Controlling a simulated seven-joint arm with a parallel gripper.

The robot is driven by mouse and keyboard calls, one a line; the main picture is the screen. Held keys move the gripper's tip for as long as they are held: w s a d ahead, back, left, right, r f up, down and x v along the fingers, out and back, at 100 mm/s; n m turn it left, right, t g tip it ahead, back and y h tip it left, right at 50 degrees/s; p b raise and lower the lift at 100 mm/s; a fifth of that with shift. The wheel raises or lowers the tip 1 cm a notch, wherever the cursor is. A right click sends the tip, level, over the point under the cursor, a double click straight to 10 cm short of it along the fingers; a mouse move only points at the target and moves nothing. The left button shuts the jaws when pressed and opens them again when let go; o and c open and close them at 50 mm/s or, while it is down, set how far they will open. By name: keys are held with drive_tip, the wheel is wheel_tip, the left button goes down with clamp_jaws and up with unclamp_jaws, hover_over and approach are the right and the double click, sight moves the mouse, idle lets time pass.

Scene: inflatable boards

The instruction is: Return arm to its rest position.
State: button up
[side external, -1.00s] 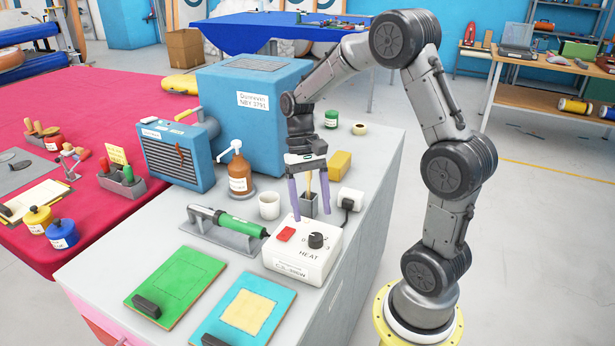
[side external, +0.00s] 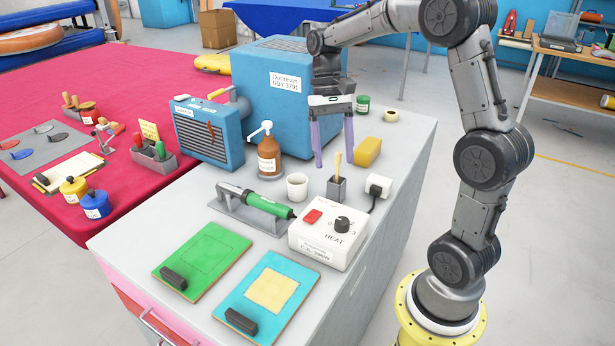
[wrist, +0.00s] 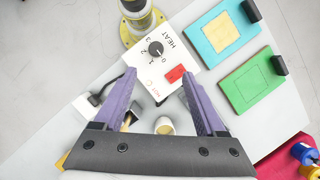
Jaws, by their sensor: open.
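My gripper (side external: 333,162) hangs above the workbench, pointing down, with its two purple fingers apart and nothing between them. In the side view its tips show just above the grey brush holder (side external: 337,188) and left of the yellow block (side external: 367,152). In the wrist view the open fingers (wrist: 159,75) frame the bench top, with the white heat control box (wrist: 160,52) beyond the tips and the white cup (wrist: 165,126) showing between them. My arm is bent, with its elbow high.
A tall blue box (side external: 262,110) stands behind my gripper, left in the side view. A pump bottle (side external: 268,153), a green-handled tool (side external: 262,203) on its stand, and green (side external: 205,250) and blue (side external: 290,275) boards occupy the bench. Above the bench front is clear air.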

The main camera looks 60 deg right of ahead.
drive_tip(key=s+a+r+n+t+h, duration=0.2)
drive_tip(key=s+a+r+n+t, duration=0.1)
drive_tip(key=s+a+r, duration=0.4)
drive_tip(key=s+a+f+n+t+h, duration=0.1)
drive_tip(key=s+a+f+n+t, duration=0.3)
drive_tip(key=s+n+t, duration=0.1)
drive_tip(key=shift+s+t, duration=0.3)
drive_tip(key=shift+s, duration=0.35)
drive_tip(key=shift+f, duration=0.1)
